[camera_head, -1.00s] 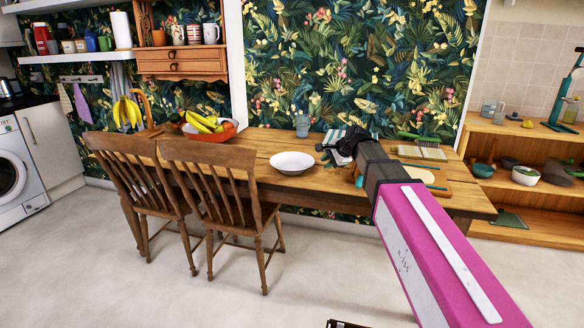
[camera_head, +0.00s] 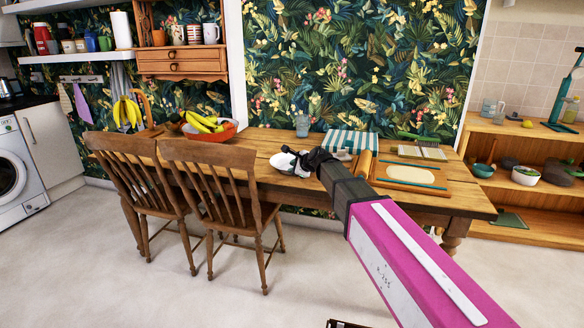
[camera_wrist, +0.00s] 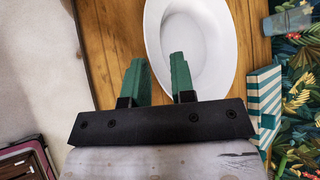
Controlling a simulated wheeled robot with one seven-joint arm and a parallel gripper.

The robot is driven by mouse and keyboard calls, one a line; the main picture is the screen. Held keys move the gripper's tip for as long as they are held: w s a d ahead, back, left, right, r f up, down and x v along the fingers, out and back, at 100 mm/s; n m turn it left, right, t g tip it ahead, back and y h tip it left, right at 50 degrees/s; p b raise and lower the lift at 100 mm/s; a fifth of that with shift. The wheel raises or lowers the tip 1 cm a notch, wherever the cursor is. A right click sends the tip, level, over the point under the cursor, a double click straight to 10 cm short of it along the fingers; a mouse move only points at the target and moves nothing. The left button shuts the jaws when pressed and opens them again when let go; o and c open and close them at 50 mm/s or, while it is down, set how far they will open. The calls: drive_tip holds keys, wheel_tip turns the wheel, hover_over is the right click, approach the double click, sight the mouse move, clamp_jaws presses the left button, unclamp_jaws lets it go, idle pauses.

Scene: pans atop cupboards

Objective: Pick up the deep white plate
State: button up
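The deep white plate (camera_wrist: 216,65) rests on the wooden table and shows large in the wrist view. In the head view most of the plate (camera_head: 277,161) is hidden behind my gripper (camera_head: 297,161). In the wrist view my gripper (camera_wrist: 157,60) is open, with two green fingers apart. The right finger overlaps the plate's inside and the left finger lies over bare wood beyond the rim, so the near-left rim shows between them. Nothing is held. I cannot tell how far the fingertips are above the rim.
The wooden table (camera_head: 262,140) also bears a glass (camera_head: 303,126), a teal-striped item (camera_head: 352,141), a board (camera_head: 410,176) and a red bowl (camera_head: 224,132) of bananas. Two wooden chairs (camera_head: 212,170) stand along its front left. Bare wood lies between the bowl and the plate.

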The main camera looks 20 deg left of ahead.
drive_tip(key=x, duration=0.5)
drive_tip(key=shift+s+a+r, duration=0.15)
drive_tip(key=shift+s+a, duration=0.2)
clamp_jaws()
drive_tip(key=shift+r, duration=0.1)
